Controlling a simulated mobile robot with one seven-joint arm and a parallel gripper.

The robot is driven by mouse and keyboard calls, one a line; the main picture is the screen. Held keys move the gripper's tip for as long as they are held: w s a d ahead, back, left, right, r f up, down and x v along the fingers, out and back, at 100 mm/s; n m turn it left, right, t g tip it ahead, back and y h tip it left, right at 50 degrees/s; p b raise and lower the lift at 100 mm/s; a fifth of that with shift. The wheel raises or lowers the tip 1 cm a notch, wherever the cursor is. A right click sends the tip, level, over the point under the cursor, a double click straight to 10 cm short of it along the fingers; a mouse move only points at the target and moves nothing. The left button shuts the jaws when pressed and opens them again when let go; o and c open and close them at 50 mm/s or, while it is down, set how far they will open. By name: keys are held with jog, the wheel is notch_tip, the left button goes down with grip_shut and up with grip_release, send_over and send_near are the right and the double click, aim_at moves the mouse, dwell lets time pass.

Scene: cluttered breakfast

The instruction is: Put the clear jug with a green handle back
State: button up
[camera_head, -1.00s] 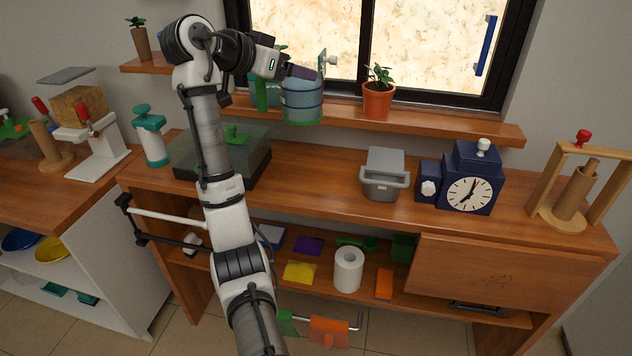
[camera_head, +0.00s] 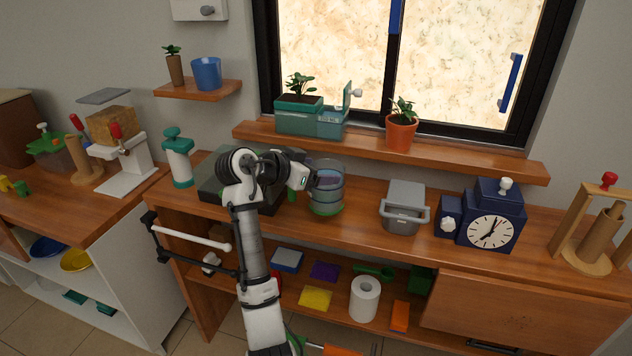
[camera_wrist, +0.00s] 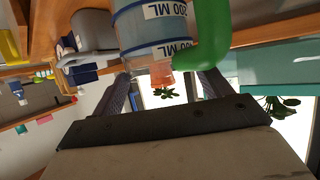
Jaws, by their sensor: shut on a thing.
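The clear jug (camera_head: 327,190), with blue bands and a green base, is upright over the brown counter (camera_head: 365,226), left of the grey bin. I cannot tell whether its base touches the counter. My gripper (camera_head: 313,182) reaches it from the left and is shut on it. In the wrist view the jug (camera_wrist: 150,28) fills the top middle, with its measure marks and green handle (camera_wrist: 213,38) in sight. My two dark fingers show below it; their exact contact on the jug is hidden.
A dark glass-sided box (camera_head: 212,185) stands left, partly behind my arm. The grey bin (camera_head: 404,208) and blue clock (camera_head: 490,228) stand right. Above and behind, the window shelf (camera_head: 450,160) bears a teal planter (camera_head: 298,118) and an orange flowerpot (camera_head: 400,132).

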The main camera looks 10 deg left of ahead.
aim_at(316, 187)
jog(key=shift+f+p, duration=0.3)
jog(key=shift+f, duration=1.5)
jog(key=shift+f, duration=0.15)
jog(key=o, duration=1.4)
jog(key=shift+o, duration=0.2)
